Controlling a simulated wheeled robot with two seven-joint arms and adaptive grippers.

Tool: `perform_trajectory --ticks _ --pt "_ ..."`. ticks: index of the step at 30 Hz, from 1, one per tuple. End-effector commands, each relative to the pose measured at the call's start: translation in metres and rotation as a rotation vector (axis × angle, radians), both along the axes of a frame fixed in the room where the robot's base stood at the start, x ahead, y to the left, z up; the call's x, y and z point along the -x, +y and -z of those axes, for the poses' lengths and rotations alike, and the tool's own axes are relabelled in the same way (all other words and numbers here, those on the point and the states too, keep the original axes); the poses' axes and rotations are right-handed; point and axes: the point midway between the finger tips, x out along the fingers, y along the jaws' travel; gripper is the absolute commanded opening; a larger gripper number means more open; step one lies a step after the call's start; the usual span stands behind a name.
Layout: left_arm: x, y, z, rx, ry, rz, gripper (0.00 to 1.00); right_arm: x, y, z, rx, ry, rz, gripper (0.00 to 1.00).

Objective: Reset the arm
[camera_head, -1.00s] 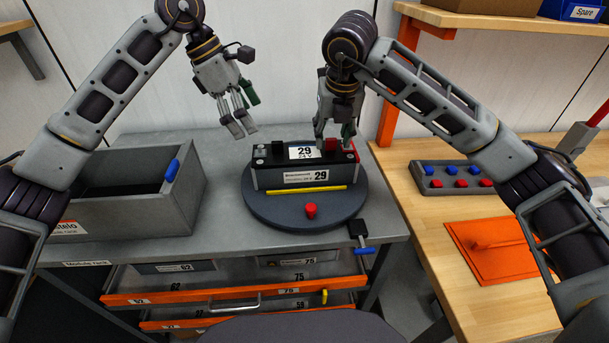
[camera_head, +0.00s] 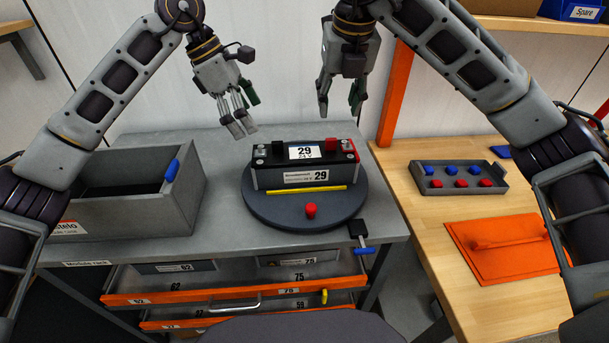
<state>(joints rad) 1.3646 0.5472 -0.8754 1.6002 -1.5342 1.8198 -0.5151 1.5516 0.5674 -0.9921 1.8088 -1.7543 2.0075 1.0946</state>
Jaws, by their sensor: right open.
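My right gripper (camera_head: 340,108) is open and empty, with its fingers pointing down above the back right of the battery module. My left gripper (camera_head: 240,126) hangs above the grey table, left of the module; its fingers are close together, and I cannot tell if they are fully shut. The black module (camera_head: 268,178), labelled 29, sits on a dark round turntable (camera_head: 262,212). A red cap sits on its right end and a black one on its left end. A yellow strip (camera_head: 306,190) and a loose red cap (camera_head: 310,210) are at its front.
A grey open bin (camera_head: 185,208) stands at the left. Orange-fronted drawers (camera_head: 180,296) sit below the table, the upper one pulled out. On the wooden bench are a tray (camera_head: 431,184) of blue and red caps and an orange pad (camera_head: 488,268). A blue-handled clamp (camera_head: 362,250) is at the table edge.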

Motion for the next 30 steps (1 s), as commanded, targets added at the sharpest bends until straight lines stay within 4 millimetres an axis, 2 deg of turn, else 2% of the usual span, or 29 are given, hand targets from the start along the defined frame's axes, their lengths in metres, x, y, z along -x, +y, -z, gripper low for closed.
perform_trajectory --ticks 21,30 --pt "0.0 0.0 -0.001 0.0 0.0 0.0 1.0 0.001 0.0 -0.004 0.0 0.001 0.0 0.46" --pt "0.0 0.0 -0.019 0.0 0.0 0.0 1.0 0.001 0.0 -0.022 0.0 0.001 0.0 0.46"
